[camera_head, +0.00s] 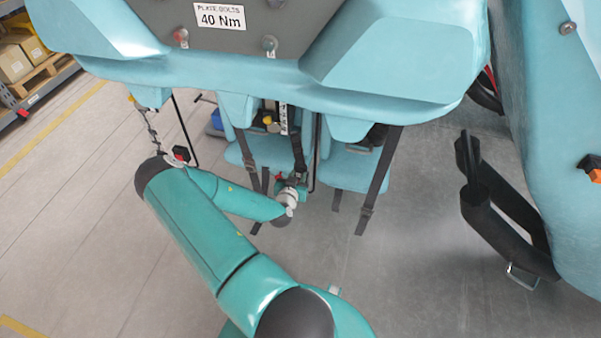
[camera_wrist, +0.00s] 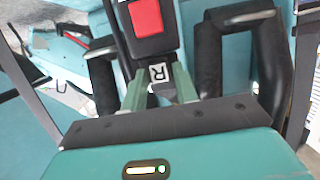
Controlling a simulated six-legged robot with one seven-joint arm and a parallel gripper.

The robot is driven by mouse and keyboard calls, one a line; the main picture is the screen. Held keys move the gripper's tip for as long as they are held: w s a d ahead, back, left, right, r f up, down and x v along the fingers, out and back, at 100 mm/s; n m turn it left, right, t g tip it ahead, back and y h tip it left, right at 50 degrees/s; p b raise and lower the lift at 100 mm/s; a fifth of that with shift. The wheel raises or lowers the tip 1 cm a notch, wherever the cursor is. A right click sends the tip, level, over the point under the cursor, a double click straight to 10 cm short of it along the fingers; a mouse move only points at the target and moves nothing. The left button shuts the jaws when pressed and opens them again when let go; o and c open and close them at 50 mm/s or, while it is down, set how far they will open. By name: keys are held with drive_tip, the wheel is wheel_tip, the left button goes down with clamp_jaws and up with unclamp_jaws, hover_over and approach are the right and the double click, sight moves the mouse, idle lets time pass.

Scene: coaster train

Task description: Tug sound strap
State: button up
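In the wrist view a black strap buckle (camera_wrist: 148,28) with a red button stands just beyond my gripper (camera_wrist: 160,80). A small white label marked R (camera_wrist: 158,73) shows between the two green fingers, below the button. The fingers are on either side of this part and close to it; I cannot tell whether they touch it. In the head view my gripper (camera_head: 289,182) is low among the hanging seats, at the lower end of a black strap (camera_head: 298,152). Its fingertips are too small there to judge.
Other black straps (camera_head: 367,207) hang from the teal seats (camera_head: 349,170). A large teal car body (camera_head: 390,50) overhangs above, with a 40 Nm plate (camera_head: 219,16). Black padded bars (camera_head: 500,230) stand at right. A shelf with boxes (camera_head: 12,62) is far left. Grey floor (camera_head: 60,215) is clear at left.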

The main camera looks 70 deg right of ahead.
clamp_jaws()
drive_tip(key=shift+c, duration=0.7)
unclamp_jaws()
clamp_jaws()
drive_tip(key=shift+r, duration=0.1)
drive_tip(key=o, duration=0.6)
unclamp_jaws()
drive_tip(key=shift+o, duration=0.2)
drive_tip(key=v, duration=1.4)
